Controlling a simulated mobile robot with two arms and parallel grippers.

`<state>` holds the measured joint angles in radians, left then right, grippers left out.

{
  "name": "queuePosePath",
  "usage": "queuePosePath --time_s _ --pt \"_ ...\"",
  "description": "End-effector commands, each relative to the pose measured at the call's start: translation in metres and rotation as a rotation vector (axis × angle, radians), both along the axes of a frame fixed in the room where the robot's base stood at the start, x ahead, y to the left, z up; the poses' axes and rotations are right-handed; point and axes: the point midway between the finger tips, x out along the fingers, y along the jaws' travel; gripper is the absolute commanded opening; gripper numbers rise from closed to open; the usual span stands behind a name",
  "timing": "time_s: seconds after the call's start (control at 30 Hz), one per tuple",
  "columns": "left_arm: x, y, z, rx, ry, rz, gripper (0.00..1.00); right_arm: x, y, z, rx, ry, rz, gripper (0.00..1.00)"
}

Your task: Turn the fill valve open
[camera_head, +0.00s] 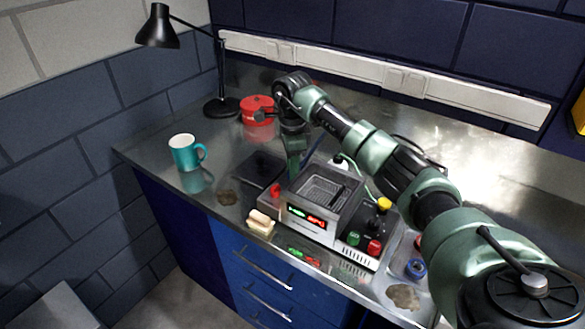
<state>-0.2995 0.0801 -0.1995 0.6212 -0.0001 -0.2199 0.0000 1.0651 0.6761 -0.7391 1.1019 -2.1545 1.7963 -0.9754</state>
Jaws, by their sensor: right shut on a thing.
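A grey metal bench machine (318,222) with a wire basket (322,190) in its open top stands mid-bench. Its front has a green and red lit display (306,217). A small red knob (275,190) shows at its left side. My right arm reaches across from the right, over the machine's back. My right gripper (294,172) points down at the machine's back left corner and is shut on a part there, apparently the fill valve. That part is hidden by the gripper, so how far it is turned cannot be seen. My left gripper is out of view.
A red tin (257,112) and black lamp (222,105) stand behind on the left, a teal mug (184,153) farther left. A sponge (261,222) lies at the front. The machine's right side has a yellow knob (384,204), a green button (354,238) and a red button (374,247).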

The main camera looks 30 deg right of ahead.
Motion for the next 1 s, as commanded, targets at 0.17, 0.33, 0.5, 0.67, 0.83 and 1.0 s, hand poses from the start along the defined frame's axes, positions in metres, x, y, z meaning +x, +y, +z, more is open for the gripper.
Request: queuePosePath --time_s 0.17,0.33,0.5,0.67,0.83,1.0 --pt "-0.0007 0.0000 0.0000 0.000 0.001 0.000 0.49 0.0002 -0.0004 0.0000 0.000 0.000 -0.053 0.00" --pt "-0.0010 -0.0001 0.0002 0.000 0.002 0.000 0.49 -0.0001 -0.0007 -0.0001 0.000 0.001 -0.159 0.00" --pt "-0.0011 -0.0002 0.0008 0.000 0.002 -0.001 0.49 0.0002 -0.0003 0.0002 -0.001 0.000 -0.307 0.00" --pt "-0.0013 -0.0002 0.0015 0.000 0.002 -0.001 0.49 -0.0002 -0.0005 -0.0001 -0.001 0.002 -0.460 0.00" --pt "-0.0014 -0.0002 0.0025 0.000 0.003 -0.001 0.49 0.0002 -0.0004 0.0002 0.000 0.000 -0.621 0.00" --pt "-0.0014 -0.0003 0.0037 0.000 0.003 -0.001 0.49 0.0000 -0.0002 0.0002 -0.001 0.000 -0.782 0.00"
